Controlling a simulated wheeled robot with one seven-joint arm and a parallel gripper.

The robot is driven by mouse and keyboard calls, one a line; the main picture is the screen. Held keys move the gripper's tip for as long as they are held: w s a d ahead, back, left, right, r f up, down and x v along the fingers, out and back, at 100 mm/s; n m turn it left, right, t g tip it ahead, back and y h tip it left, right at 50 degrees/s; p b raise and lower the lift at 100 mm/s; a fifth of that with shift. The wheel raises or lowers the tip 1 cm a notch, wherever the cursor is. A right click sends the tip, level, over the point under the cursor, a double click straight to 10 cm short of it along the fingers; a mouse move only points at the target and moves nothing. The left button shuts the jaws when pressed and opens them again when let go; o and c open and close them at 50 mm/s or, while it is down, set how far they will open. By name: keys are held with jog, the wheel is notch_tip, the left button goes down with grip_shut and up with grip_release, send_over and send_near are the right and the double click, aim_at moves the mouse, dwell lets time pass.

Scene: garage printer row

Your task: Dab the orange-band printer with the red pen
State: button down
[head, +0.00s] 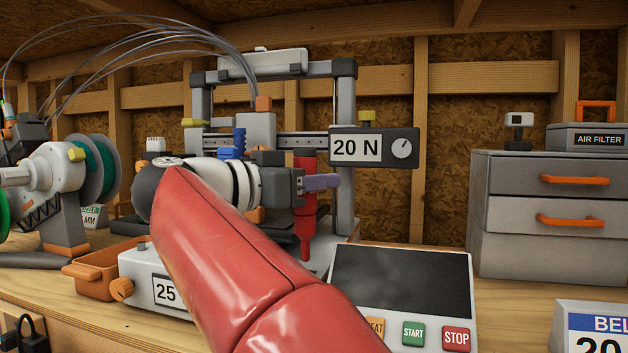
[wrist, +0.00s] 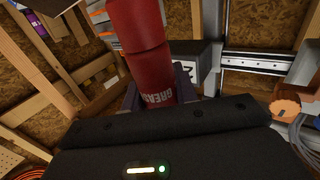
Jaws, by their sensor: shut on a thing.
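My gripper (head: 318,182) is shut on the red pen (head: 306,222), which hangs upright with its narrow end down. In the wrist view the pen (wrist: 143,45) rises between the fingers (wrist: 158,92) and carries partly hidden lettering. The pen is in front of the middle printer (head: 345,100), a grey frame with a cross rail and an orange piece on its head. My arm hides much of that printer's lower part. I cannot make out an orange band on it. Whether the pen's lower end touches anything cannot be told.
A "20 N" box (head: 373,148) is right of the pen. A control panel (head: 402,280) with START and STOP buttons stands at the front. An orange bin (head: 100,272) and spools (head: 95,165) are at left, grey drawers (head: 545,210) at right.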

aim_at(313, 157)
jog(key=shift+f+b, duration=0.75)
jog(key=shift+f, duration=0.4)
jog(key=shift+r+p, duration=0.5)
jog(key=shift+p, duration=0.2)
dwell(0.3)
jog(key=shift+f+b, duration=0.35)
jog(key=shift+f, duration=0.15)
dwell(0.5)
jog(key=shift+r, duration=0.15)
jog(key=shift+r+p, duration=0.35)
jog(key=shift+p, duration=0.35)
notch_tip(313, 157, up, 3)
jog(key=p, duration=0.3)
jog(key=shift+f, duration=0.2)
jog(key=shift+r, duration=1.15)
